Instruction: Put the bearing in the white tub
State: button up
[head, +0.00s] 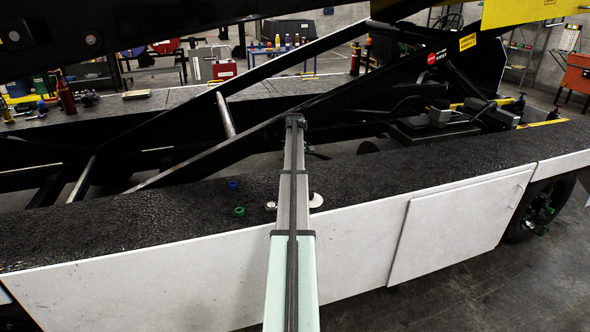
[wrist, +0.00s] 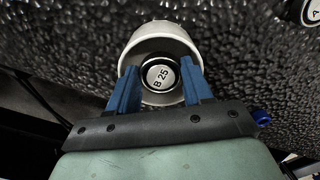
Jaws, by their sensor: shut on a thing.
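The bearing (wrist: 158,76) is a small round part with a dark rim and a pale face marked "B 25". In the wrist view my gripper (wrist: 160,84) is shut on it, with a blue finger on each side. The white tub (wrist: 141,44) is round, and its opening surrounds the bearing in this view. I cannot tell how far above or inside the tub the bearing is. In the head view only a sliver of the white tub (head: 317,201) shows right of my arm, which hides the gripper and bearing.
A round part marked "A" (wrist: 313,11) lies near the tub, at the wrist view's upper right corner. On the rough black deck (head: 130,221) a green piece (head: 239,212) and a blue piece (head: 233,185) lie left of my arm. Black loader bars rise behind.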

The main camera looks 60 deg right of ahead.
jog(key=shift+f, duration=0.3)
jog(key=shift+f, duration=0.6)
jog(key=o, duration=0.8)
notch_tip(320, 180, up, 13)
jog(key=shift+r, duration=0.1)
